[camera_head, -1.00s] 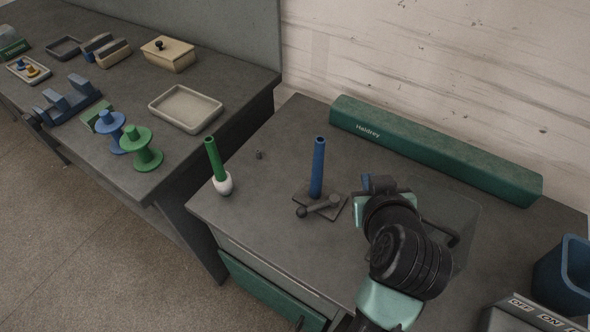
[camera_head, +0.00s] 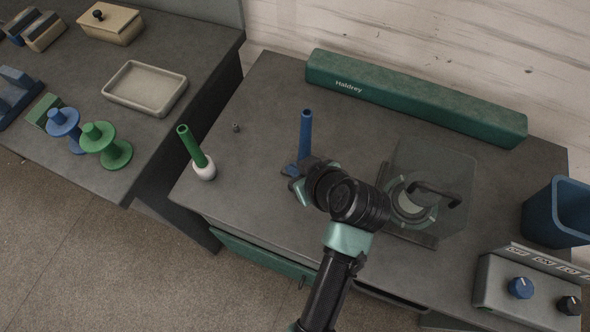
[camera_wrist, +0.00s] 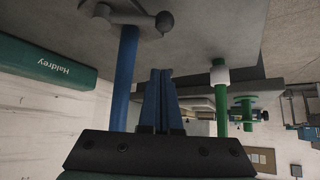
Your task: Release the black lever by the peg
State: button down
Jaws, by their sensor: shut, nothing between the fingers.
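The blue peg (camera_head: 306,134) stands upright on the grey bench in the head view; its foot is hidden by my gripper. The peg also shows in the wrist view (camera_wrist: 125,70), which is upside down. The dark lever (camera_wrist: 140,14) lies by the peg's base at the top of the wrist view, with a ball at its end. In the head view my arm hides the lever. My gripper (camera_wrist: 161,72) has its blue fingers together and empty, beside the peg and short of the lever. It also shows in the head view (camera_head: 291,179).
A long green Haldrey box (camera_head: 420,98) runs along the back. A clear cover (camera_head: 455,175) with a black handle is right of my arm. A control box (camera_head: 500,285) and blue bin (camera_head: 540,215) stand far right.

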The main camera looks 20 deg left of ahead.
jog(key=x, duration=0.8)
jog(key=shift+a, duration=0.1)
jog(key=shift+s+d+f+p, duration=0.25)
jog(key=shift+s+d, duration=0.2)
jog(key=shift+d, duration=0.15)
jog(key=shift+s+d+f+p, duration=0.15)
jog(key=shift+s+d+p, duration=0.1)
jog(key=shift+s+d, duration=0.3)
jog(key=shift+s+d+f, duration=0.1)
jog(key=shift+d, duration=0.3)
jog(key=shift+s, duration=0.1)
